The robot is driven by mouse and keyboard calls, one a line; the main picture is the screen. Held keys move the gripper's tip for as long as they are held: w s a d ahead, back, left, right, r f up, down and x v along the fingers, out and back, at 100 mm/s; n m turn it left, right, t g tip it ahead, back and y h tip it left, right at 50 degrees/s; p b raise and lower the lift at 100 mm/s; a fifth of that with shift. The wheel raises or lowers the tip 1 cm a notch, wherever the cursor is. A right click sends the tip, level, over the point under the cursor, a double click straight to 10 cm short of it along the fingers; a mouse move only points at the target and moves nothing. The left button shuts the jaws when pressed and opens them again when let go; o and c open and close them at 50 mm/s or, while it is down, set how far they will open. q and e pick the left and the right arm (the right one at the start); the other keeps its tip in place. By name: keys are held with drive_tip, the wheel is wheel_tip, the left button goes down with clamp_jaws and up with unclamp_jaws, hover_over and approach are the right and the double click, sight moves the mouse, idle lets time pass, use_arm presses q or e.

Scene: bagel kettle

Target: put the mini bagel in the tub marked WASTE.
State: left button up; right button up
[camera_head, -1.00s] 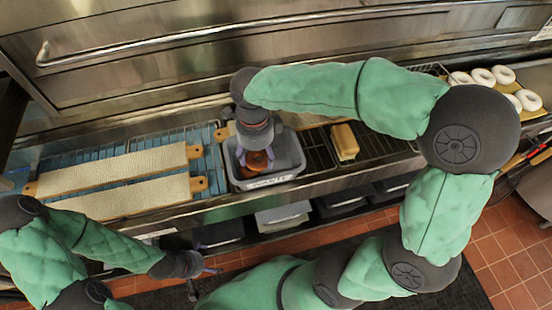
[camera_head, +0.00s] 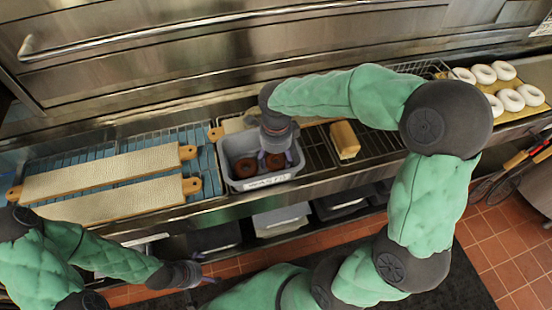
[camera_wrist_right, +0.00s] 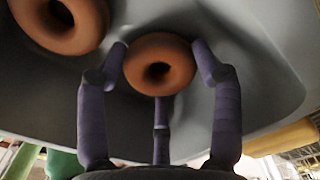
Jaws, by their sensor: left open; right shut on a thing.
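The grey tub marked WASTE (camera_head: 265,182) stands on the counter's wire racks. My right gripper (camera_head: 274,158) points down into its right half, its purple fingers shut around a small brown bagel (camera_head: 275,163). The right wrist view shows this mini bagel (camera_wrist_right: 180,68) between the three fingers, close to the grey tub surface; I cannot tell if it touches. A second brown bagel (camera_head: 244,167) lies in the tub's left half, apart from the fingers; it also shows in the wrist view (camera_wrist_right: 88,25). My left gripper (camera_head: 205,270) is open and empty, low in front of the counter.
Two long cloth-covered boards (camera_head: 110,174) lie on the blue rack at left. A yellow block (camera_head: 345,139) sits on the rack right of the tub. A tray (camera_head: 540,110) with several white rings is at far right. More grey bins (camera_head: 281,219) stand below the counter.

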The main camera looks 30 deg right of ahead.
drive_tip(key=shift+r, duration=0.1)
drive_tip(key=shift+f, duration=0.2)
drive_tip(key=o, duration=0.8)
drive_tip(key=shift+r, duration=0.25)
wheel_tip(320, 180, up, 12)
drive_tip(key=p, duration=0.4)
